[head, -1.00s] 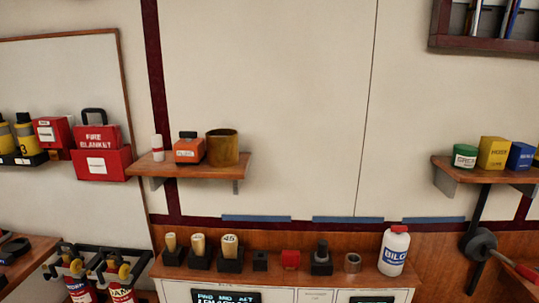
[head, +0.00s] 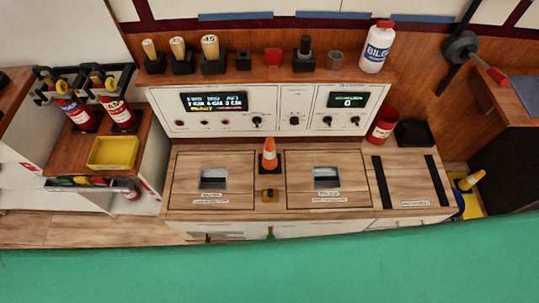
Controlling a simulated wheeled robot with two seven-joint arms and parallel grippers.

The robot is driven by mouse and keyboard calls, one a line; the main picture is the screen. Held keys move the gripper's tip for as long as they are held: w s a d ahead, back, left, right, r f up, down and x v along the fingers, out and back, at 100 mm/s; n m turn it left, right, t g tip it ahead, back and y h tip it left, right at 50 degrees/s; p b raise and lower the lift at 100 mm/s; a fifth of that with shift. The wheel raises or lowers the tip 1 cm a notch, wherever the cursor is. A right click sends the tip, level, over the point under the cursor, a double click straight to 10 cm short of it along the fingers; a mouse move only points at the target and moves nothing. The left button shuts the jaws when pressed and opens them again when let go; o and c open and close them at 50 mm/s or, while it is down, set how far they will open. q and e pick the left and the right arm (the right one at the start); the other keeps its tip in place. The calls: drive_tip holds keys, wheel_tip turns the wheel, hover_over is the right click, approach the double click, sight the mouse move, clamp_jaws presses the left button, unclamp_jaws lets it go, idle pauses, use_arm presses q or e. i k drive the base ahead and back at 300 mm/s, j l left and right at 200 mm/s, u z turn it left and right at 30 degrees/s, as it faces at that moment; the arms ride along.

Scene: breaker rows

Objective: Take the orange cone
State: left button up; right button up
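A small orange cone (head: 269,151) with a white band stands upright on a dark square base. It is on the wooden counter (head: 222,162), between two framed panels with dark recessed slots, just in front of the white control console. Nothing touches it. Neither of my grippers shows in the head view.
A white console (head: 266,112) with displays and knobs stands behind the cone. A white bottle (head: 377,47) and several small items sit on the shelf above. Fire extinguishers (head: 119,112) and a yellow bin (head: 112,152) are at left. A green surface (head: 270,262) fills the front.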

sight(268, 162)
drive_tip(key=j+z, duration=0.3)
drive_tip(key=j, duration=0.15)
drive_tip(key=k+j+z, duration=0.1)
drive_tip(key=j+z, duration=0.15)
drive_tip(key=j, duration=0.2)
drive_tip(key=k+j+z, duration=0.1)
drive_tip(key=j+z, duration=0.2)
drive_tip(key=j, duration=0.15)
